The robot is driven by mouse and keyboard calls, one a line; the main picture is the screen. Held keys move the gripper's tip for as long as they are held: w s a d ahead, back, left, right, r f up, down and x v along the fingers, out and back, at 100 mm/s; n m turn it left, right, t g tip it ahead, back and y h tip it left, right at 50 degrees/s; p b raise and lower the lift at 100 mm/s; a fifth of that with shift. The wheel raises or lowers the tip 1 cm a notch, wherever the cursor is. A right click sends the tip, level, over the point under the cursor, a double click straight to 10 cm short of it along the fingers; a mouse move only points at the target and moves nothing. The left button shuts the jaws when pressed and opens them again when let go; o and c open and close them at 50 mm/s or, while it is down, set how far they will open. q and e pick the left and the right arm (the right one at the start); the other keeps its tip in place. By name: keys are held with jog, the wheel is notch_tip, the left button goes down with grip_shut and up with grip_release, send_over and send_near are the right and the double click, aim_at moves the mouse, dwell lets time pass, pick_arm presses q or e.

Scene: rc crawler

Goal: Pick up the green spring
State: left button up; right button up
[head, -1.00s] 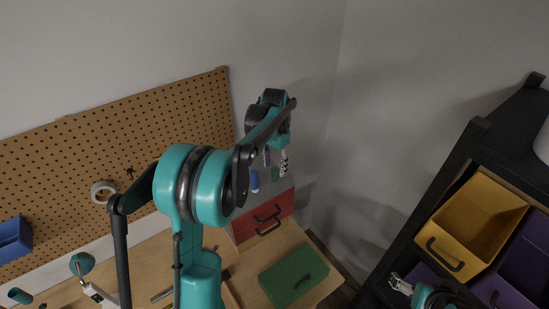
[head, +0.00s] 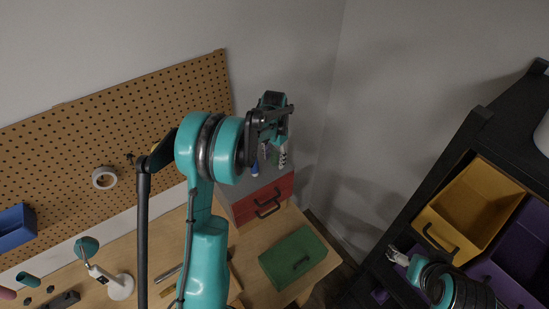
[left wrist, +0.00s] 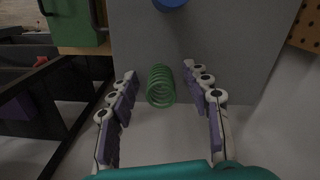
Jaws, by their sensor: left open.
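The green spring (left wrist: 161,86) shows in the left wrist view on or just over a grey surface (left wrist: 235,40), between the two spread fingers of my left gripper (left wrist: 160,70). A gap shows on each side of the spring, so the fingers do not grip it. In the head view my left gripper (head: 274,155) points down over the grey top of a red drawer box (head: 262,203). There the spring is mostly hidden by the fingers. My right gripper (head: 397,256) is at the lower right by the dark shelf, and its jaws are unclear.
A blue object (head: 255,169) stands on the grey top near my left gripper. A green case (head: 292,265) lies on the wooden bench in front. A pegboard (head: 110,140) is behind on the left. A black shelf with yellow (head: 470,212) and purple bins stands right.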

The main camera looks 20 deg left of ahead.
pick_arm(q)
jog(key=c, duration=0.9)
jog(key=shift+c, duration=0.2)
jog(key=shift+r, duration=0.1)
